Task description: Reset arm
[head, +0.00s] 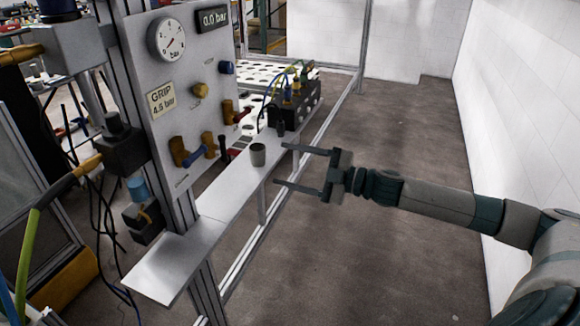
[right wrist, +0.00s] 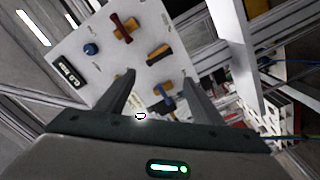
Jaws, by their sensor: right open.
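My right gripper (head: 288,166) reaches in from the right in the head view, with its arm stretched across. Its two fingers are apart with nothing between them. The fingertips are close to the edge of the narrow shelf (head: 226,192), near a small grey-green cup (head: 258,154) standing upright on it. In the right wrist view the open fingers (right wrist: 154,92) point toward the control panel (right wrist: 150,42). My left gripper is not in view.
The upright panel (head: 190,100) carries a gauge (head: 166,39), a display (head: 212,18), a "GRIP 4.8 bar" label (head: 161,99) and several valves. A black valve block (head: 294,104) with hoses sits at the shelf's far end. Floor (head: 400,270) under my right arm is clear; a white wall (head: 525,100) stands right.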

